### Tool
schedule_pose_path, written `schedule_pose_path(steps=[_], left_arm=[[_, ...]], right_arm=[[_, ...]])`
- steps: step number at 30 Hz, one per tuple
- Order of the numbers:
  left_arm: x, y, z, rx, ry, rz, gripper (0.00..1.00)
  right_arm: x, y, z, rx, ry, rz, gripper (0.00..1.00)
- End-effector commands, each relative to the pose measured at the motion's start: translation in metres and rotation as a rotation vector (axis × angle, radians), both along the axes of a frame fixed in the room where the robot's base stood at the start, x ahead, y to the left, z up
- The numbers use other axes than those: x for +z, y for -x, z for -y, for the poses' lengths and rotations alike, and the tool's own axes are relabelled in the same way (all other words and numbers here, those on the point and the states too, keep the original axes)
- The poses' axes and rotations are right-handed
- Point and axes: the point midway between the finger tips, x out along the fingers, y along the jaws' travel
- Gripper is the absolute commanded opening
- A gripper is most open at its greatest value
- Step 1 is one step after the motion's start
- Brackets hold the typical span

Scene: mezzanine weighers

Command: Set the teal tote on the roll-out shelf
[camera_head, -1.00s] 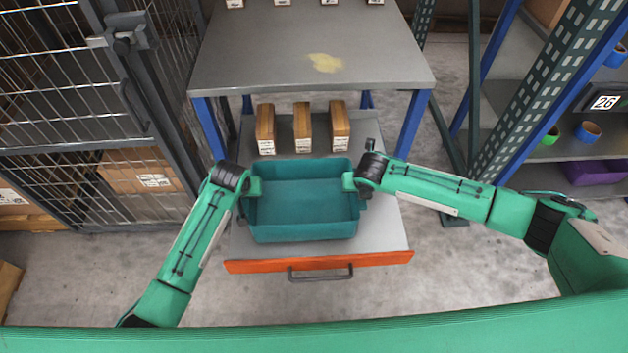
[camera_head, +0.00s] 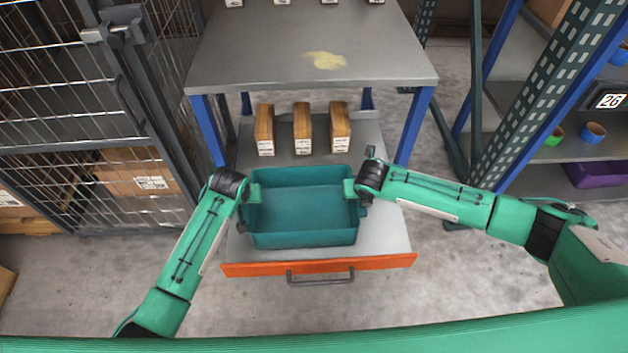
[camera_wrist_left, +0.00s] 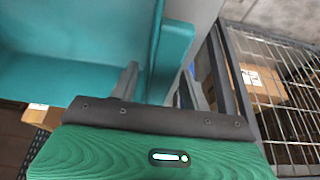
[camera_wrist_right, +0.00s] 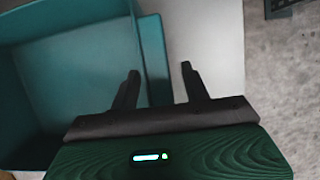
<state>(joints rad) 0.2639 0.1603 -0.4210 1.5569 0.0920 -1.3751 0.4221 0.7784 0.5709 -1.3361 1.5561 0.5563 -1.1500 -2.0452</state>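The teal tote (camera_head: 302,238) is upright and empty on the grey roll-out shelf (camera_head: 385,235), which is pulled out with its orange front (camera_head: 320,264) towards me. No clear gap shows beneath the tote. My left gripper (camera_head: 250,193) is at the tote's left end; in the left wrist view its fingers (camera_wrist_left: 157,88) stand apart on either side of the end wall (camera_wrist_left: 168,50). My right gripper (camera_head: 352,190) is at the right end; in the right wrist view its fingers (camera_wrist_right: 160,85) are spread around the end wall (camera_wrist_right: 153,48), with a gap on the outer side.
Several brown boxes with labels, such as the middle one (camera_head: 302,130), stand on the shelf behind the tote. A grey worktop (camera_head: 250,60) overhangs them. A wire cage (camera_head: 70,90) is at the left and a rack (camera_head: 520,120) at the right.

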Motion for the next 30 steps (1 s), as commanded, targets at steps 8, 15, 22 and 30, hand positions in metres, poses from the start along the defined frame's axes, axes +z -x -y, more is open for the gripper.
schedule_pose_path(steps=[8, 15, 22, 30], left_arm=[[0.016, 0.006, 0.001, -0.001, 0.002, 0.002, 0.47], [0.059, 0.024, 0.001, -0.001, 0.002, 0.003, 0.47], [0.096, 0.039, 0.001, 0.0, 0.001, 0.003, 0.47], [0.111, 0.046, 0.0, 0.0, 0.0, 0.0, 0.47]], right_arm=[[0.0, 0.0, -0.001, 0.002, -0.001, 0.0, 0.47], [0.0, 0.0, -0.001, 0.002, -0.001, 0.0, 0.47], [0.0, 0.0, -0.001, 0.002, -0.001, 0.0, 0.47], [0.005, 0.002, -0.001, 0.002, -0.002, 0.001, 0.47]])
